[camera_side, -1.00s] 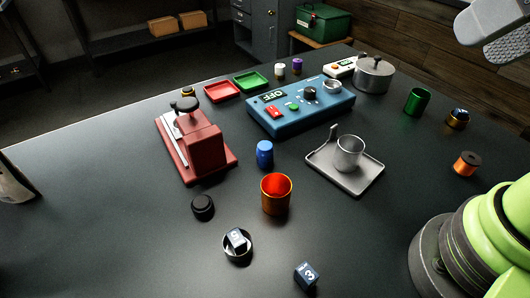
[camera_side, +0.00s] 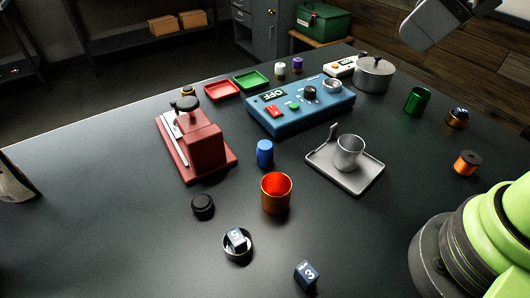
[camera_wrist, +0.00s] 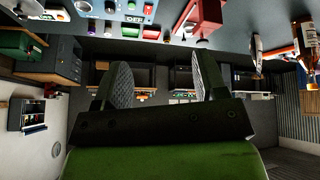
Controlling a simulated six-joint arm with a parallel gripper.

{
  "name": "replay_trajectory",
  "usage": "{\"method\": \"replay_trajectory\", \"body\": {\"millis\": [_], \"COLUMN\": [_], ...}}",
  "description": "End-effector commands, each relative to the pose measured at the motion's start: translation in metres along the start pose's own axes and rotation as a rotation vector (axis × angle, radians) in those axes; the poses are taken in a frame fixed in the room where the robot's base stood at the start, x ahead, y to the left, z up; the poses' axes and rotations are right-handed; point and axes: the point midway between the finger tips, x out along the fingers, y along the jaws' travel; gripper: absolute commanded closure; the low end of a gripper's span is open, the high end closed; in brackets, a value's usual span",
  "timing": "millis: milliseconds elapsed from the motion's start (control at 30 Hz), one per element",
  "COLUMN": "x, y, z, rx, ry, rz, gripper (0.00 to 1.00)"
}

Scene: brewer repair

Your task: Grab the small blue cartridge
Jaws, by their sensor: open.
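The small blue cartridge (camera_side: 265,153) stands upright on the dark table, between the red press-like device (camera_side: 200,145) and the grey tray (camera_side: 345,182). My gripper (camera_side: 412,38) is at the top right of the side view, high above the table and well away from the cartridge. In the wrist view my gripper (camera_wrist: 162,85) shows two grey padded fingers spread apart with nothing between them. I cannot make out the cartridge in the wrist view.
An orange cup (camera_side: 276,194) stands just in front of the cartridge. A blue control box (camera_side: 300,107) lies behind it, and a black knob (camera_side: 203,206) sits to the left. A metal cup (camera_side: 349,153) stands on the tray. The left front of the table is clear.

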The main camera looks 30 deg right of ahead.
Motion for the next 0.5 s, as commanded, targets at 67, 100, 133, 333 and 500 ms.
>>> {"method": "replay_trajectory", "body": {"millis": [67,100,133,333,500], "x": [0.024,0.036,0.046,0.123,0.194], "y": [0.001,0.001,0.000,-0.016,-0.041], "z": [-0.019,-0.027,-0.033,-0.064,-0.070], "rx": [-0.283,-0.432,-0.545,-1.304,-1.923], "ry": [-0.053,-0.075,-0.089,-0.171,-0.201], "rz": [-0.008,-0.014,-0.020,-0.096,-0.202], "gripper": [0.34,0.34,0.34,0.34,0.34]}}
